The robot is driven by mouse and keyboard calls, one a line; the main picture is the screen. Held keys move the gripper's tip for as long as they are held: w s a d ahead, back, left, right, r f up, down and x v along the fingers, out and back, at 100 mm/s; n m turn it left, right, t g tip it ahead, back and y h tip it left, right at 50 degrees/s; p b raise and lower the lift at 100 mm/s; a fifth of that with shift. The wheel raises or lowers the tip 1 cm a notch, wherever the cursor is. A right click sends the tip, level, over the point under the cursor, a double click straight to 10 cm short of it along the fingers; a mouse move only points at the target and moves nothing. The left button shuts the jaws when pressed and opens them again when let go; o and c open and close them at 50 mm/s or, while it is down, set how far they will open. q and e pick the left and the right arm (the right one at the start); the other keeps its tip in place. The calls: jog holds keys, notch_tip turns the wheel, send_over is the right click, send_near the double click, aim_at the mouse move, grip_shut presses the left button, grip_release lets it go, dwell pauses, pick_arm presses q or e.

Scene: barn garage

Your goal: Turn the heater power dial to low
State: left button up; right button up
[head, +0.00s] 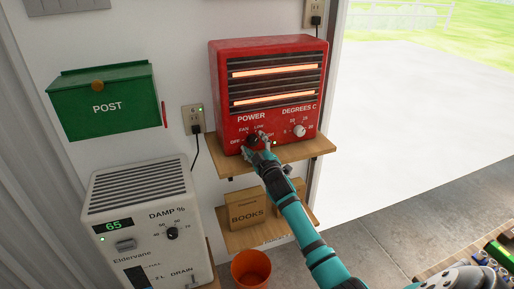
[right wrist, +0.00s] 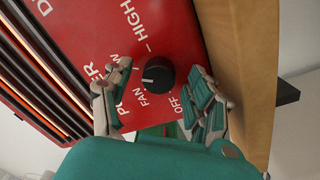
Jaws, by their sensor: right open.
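The red heater (head: 268,85) stands on a wooden shelf, with two glowing bars. Its black power dial (right wrist: 158,74) shows whole in the right wrist view, on the red panel (right wrist: 85,30). The white mark on the dial points to the picture's left. HIGH, FAN and OFF are readable around it; the LOW label is hidden there behind a finger. My right gripper (head: 262,141) is at the dial in the head view and partly hides it. In the right wrist view its fingers (right wrist: 160,72) are open, one on each side of the dial, with gaps visible. My left gripper is out of view.
A white temperature dial (head: 299,130) sits right of the power dial. The wooden shelf (head: 307,150) juts out just below the heater. A dehumidifier (head: 150,225), a green post box (head: 104,97) and an orange bucket (head: 251,269) are to the left and below.

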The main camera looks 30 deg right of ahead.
jog(key=v, duration=1.2)
jog(key=s+a+f+m+g+y, duration=0.1)
jog(key=s+a+f+g, duration=0.25)
jog(key=f, duration=0.85)
jog(key=s+a+f+g+y, duration=0.15)
jog(key=s+f, duration=0.25)
jog(key=f, duration=0.8)
jog(key=s+a+f+m+g+y, duration=0.1)
jog(key=s+a+f+g, duration=0.2)
jog(key=f, duration=1)
jog(key=s+a+f+m+g, duration=0.1)
jog(key=s+a+f+g, duration=0.15)
jog(key=s+f, duration=0.65)
jog(key=s+a+f+g, duration=0.2)
jog(key=s+a+f, duration=0.1)
jog(key=s+f, duration=0.55)
jog(key=s+a+f+g, duration=0.1)
jog(key=s+f+g, duration=0.1)
jog(key=s, duration=0.8)
jog(key=s+a+f+m+g+y, duration=0.1)
jog(key=s+f+g, duration=0.1)
jog(key=s, duration=0.9)
jog(key=shift+s+a+f, duration=0.3)
jog(key=shift+a+f, duration=0.05)
jog(key=shift+a, duration=0.05)
jog(key=shift+g, duration=0.25)
